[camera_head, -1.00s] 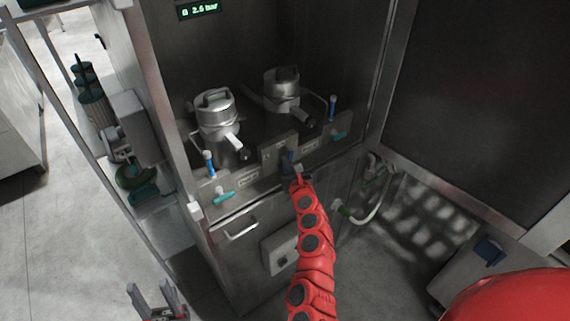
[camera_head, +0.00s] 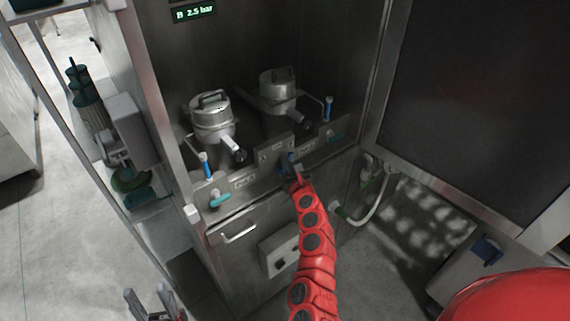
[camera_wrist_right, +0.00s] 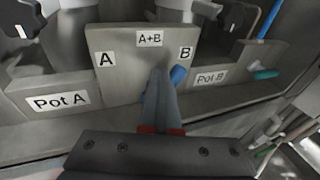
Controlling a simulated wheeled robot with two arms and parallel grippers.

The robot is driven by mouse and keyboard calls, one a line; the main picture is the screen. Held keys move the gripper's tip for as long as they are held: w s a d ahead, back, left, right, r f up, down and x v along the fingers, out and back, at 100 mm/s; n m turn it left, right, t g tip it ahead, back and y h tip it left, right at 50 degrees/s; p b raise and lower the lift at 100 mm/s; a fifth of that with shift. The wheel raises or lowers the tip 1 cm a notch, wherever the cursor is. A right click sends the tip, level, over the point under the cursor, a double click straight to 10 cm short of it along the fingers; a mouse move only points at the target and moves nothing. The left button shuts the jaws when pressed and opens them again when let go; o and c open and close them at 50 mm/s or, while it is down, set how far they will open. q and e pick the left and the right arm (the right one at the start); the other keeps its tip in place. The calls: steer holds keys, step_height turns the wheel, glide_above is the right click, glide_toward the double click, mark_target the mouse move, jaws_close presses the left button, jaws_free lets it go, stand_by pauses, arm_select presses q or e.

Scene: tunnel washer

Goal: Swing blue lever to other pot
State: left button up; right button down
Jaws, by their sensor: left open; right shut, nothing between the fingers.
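The blue lever (camera_head: 290,157) sits on the middle plate between the two pots. In the right wrist view the lever (camera_wrist_right: 179,75) leans towards the "B" label, under "A+B" and away from "A". My right gripper (camera_wrist_right: 160,76) is shut and empty, its fingertips in front of the plate just left of the lever; I cannot tell whether they touch it. In the head view my right gripper (camera_head: 294,179) partly covers the plate. Pot A (camera_head: 212,120) is the nearer left metal pot; Pot B (camera_head: 277,92) stands behind right. My left gripper (camera_head: 153,300) is open, low at the left.
Teal handles (camera_head: 219,200) and blue-topped upright sticks (camera_head: 205,166) stand on the front ledge. A display (camera_head: 193,12) above shows 2.5 bar. The cabinet side frame (camera_head: 165,110) is at the left, a dark panel (camera_head: 470,90) at the right.

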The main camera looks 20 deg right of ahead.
steer(key=shift+w+d+f+b, duration=0.1)
steer(key=shift+w+d+b, duration=0.1)
steer(key=shift+d, duration=0.2)
steer(key=shift+w+d+f+b, duration=0.1)
steer(key=shift+d+b, duration=0.05)
steer(key=shift+d, duration=0.25)
steer(key=shift+w+d+f, duration=0.1)
steer(key=shift+d+f, duration=0.05)
stand_by(0.5)
steer(key=shift+r+p, duration=0.35)
steer(key=shift+r, duration=0.05)
steer(key=s+r+p, duration=0.1)
steer(key=s+p, duration=0.1)
steer(key=s, duration=0.8)
steer(key=shift+d+r, duration=0.15)
steer(key=shift+r, duration=0.1)
steer(key=shift+f, duration=0.15)
